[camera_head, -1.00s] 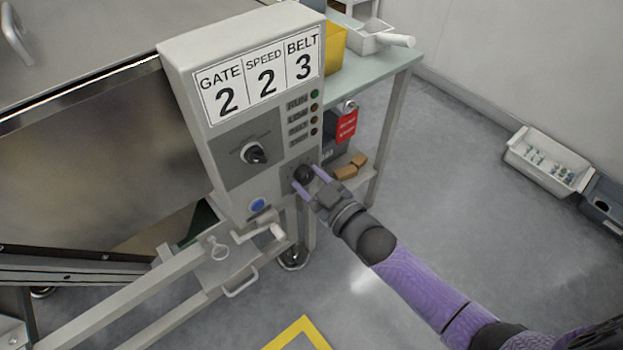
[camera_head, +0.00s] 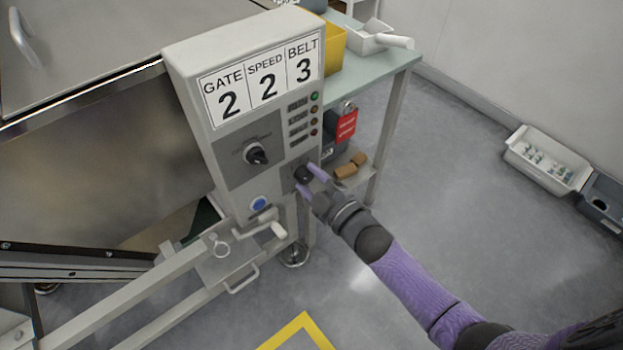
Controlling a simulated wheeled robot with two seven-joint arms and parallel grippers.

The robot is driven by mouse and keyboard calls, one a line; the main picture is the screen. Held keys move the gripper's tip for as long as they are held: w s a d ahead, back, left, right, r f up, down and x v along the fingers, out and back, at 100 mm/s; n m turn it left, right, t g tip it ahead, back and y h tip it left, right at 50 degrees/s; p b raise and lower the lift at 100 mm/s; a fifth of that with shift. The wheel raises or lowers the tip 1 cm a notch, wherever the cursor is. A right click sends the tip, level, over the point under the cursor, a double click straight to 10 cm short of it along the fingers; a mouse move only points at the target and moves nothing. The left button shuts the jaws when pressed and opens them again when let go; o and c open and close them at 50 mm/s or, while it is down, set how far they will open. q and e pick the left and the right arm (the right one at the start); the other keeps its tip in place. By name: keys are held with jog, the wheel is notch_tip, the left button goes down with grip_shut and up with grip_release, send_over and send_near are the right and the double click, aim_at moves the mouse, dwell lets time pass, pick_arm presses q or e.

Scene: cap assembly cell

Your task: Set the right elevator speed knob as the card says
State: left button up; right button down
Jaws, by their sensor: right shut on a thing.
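The card (camera_head: 260,82) on the grey control box (camera_head: 185,66) reads GATE 2, SPEED 2, BELT 3. A large black and white rotary selector (camera_head: 256,153) sits in a dark panel below the card. A smaller black knob (camera_head: 302,174) sits lower right on the box. My right gripper (camera_head: 308,182) is shut on this smaller knob, with its purple fingers on either side. The fingers partly hide the knob, and its setting cannot be read. My left gripper is not in view.
A blue button (camera_head: 259,204) sits low on the box, above a crank handle (camera_head: 268,231). Indicator lights (camera_head: 314,114) line the box's right side. A green-topped table (camera_head: 378,72) stands behind, with a red tag (camera_head: 347,125) nearby.

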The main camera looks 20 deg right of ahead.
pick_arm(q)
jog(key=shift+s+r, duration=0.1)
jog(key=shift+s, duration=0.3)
pick_arm(e)
jog(key=shift+c, duration=0.9)
grip_release()
jog(key=shift+s, duration=0.15)
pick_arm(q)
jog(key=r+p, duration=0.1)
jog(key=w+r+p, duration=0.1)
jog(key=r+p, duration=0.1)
pick_arm(e)
jog(key=v, duration=0.9)
jog(key=shift+s+d, duration=0.15)
jog(key=shift+s, duration=0.15)
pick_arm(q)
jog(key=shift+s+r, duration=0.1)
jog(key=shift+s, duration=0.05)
